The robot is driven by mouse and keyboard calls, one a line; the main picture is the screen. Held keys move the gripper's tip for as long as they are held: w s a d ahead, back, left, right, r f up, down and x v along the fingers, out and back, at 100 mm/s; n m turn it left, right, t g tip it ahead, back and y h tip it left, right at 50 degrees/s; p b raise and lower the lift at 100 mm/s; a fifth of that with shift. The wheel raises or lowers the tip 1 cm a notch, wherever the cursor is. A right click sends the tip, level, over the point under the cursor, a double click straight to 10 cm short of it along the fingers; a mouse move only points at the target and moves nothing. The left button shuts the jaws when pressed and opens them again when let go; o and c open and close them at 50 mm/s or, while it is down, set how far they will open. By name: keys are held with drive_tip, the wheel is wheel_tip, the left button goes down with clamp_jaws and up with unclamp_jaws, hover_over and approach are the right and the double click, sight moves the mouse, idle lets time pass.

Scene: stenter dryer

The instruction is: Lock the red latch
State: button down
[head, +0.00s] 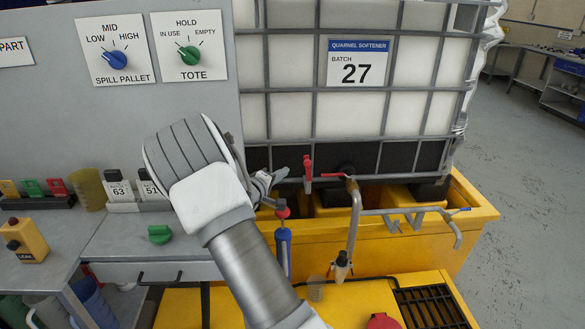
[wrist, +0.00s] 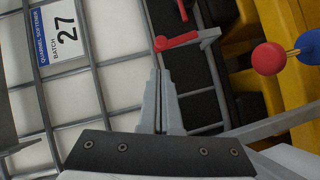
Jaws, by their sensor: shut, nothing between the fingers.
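An upright red piece that looks like the red latch (head: 308,171) stands in front of the lower part of the caged tote, just right of my gripper (head: 281,176) in the head view. In the wrist view the red latch (wrist: 176,41) lies just beyond the fingertips. A thin red lever (head: 334,176) extends right from near it, and its end also shows in the wrist view (wrist: 183,9). My gripper is shut and empty, its fingers (wrist: 160,73) together and seemingly just short of the latch. I cannot tell whether they touch.
A red ball (head: 283,212) on a blue-handled rod (head: 284,250) stands just below my gripper. A grey bent pipe (head: 354,220) hangs to the right. The yellow pallet (head: 460,235) lies beneath the tote (head: 415,65). A control panel with knobs (head: 189,55) rises at left.

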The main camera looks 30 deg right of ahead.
approach(306, 159)
drive_tip(key=x, duration=0.4)
drive_tip(key=shift+w+d+f, duration=0.1)
drive_tip(key=shift+w+f, duration=0.1)
idle(0.3)
drive_tip(key=shift+s+d+r+m, duration=0.15)
drive_tip(key=shift+d+r+m, duration=0.05)
drive_tip(key=shift+m, duration=0.1)
